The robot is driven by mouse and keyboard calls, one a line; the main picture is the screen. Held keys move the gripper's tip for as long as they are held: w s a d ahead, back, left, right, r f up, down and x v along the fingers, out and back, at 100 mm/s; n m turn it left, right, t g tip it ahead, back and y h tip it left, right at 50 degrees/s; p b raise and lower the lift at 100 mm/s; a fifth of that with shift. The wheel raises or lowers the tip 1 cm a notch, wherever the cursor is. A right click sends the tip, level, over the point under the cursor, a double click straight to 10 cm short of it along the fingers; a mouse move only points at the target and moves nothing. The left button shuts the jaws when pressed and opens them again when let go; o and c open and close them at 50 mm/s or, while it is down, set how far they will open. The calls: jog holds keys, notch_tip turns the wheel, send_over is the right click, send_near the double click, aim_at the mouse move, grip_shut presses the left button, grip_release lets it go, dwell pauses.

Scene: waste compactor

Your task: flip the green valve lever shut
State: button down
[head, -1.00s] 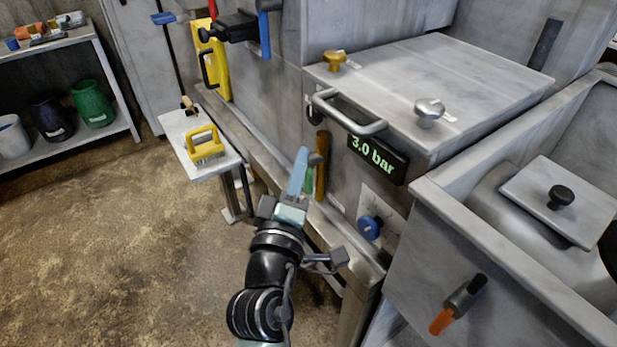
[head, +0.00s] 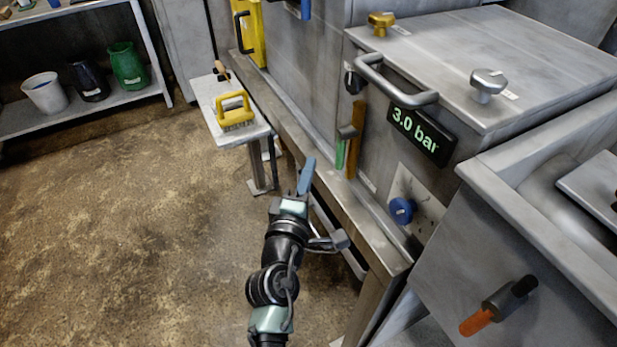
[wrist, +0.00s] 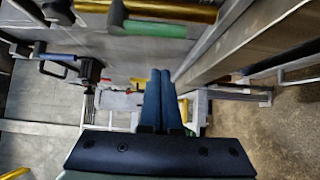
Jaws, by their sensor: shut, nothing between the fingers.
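The green valve lever (head: 340,154) hangs down from a small dark grey valve body (head: 347,132) on the front of the steel machine, just left of a brown-gold vertical bar (head: 356,140). In the wrist view the green lever (wrist: 157,27) lies across the top of the picture, beside the gold bar (wrist: 170,10). My gripper (head: 308,166) is shut and empty, its blue fingers pointing up. It appears left of and a little below the lever in the head view, apart from it. The fingers (wrist: 158,75) also show in the wrist view, below the lever in the picture.
A 3.0 bar display (head: 419,130), a blue knob (head: 402,210) and a bent grey handle (head: 400,95) are right of the lever. A steel ledge (head: 345,205) runs below it. A small side table (head: 215,105) holds a yellow-handled brush (head: 234,112). Floor at left is clear.

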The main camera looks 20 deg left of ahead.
jog(key=x, duration=0.7)
jog(key=shift+s+d+p, duration=0.4)
jog(key=shift+s+d, duration=0.2)
jog(key=shift+d, duration=0.35)
jog(key=shift+s+d+p, duration=0.35)
jog(key=shift+s+d, duration=0.25)
jog(key=shift+d, duration=0.35)
jog(key=shift+d+r+p, duration=0.1)
jog(key=shift+r+p, duration=0.1)
jog(key=shift+p, duration=0.6)
